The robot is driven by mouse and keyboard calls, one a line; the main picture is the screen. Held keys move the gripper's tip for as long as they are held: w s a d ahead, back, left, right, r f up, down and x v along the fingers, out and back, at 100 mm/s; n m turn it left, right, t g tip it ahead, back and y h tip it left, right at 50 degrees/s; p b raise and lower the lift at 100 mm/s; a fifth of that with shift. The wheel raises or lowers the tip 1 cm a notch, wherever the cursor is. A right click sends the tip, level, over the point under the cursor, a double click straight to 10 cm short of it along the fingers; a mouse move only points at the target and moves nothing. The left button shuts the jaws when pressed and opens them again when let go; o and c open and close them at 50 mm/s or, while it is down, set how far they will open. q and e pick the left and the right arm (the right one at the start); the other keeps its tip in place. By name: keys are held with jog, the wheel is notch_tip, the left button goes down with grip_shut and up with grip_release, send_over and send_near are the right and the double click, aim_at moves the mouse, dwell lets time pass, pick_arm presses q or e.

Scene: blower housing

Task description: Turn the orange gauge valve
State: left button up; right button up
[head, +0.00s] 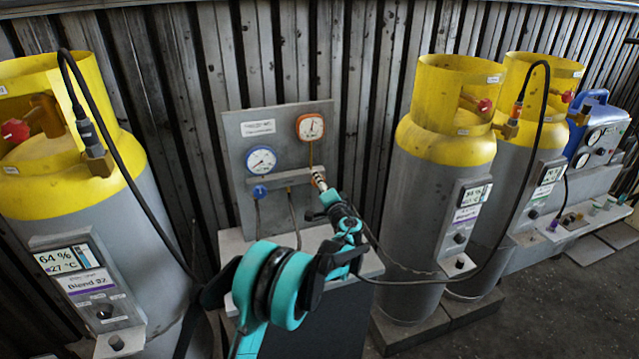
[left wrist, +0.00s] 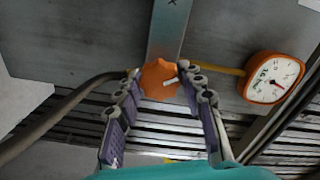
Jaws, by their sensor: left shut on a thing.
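The orange gauge valve (left wrist: 158,82) is a small lobed knob on a grey metal bar, seen between my fingertips in the left wrist view. In the head view only a bit of the valve (head: 317,175) shows at the right end of the manifold bar. The orange-rimmed gauge (head: 310,127) sits above it on the panel and also shows at the right in the left wrist view (left wrist: 272,79). My left gripper (head: 321,182) is shut on the valve, one finger on either side. My right gripper is not in view.
A blue gauge (head: 261,161) and a blue valve (head: 260,191) are to the left on the grey panel (head: 240,205). Yellow-topped cylinders stand left (head: 150,235) and right (head: 415,215). A black hose (head: 531,170) loops at the right, passing low behind my arm.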

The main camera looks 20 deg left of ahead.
pick_arm(q)
jog(key=m, duration=0.6)
jog(key=shift+m, duration=0.3)
dwell(0.4)
jog(key=o, duration=1.2)
jog(key=shift+c, duration=0.2)
jog(key=v, duration=1.2)
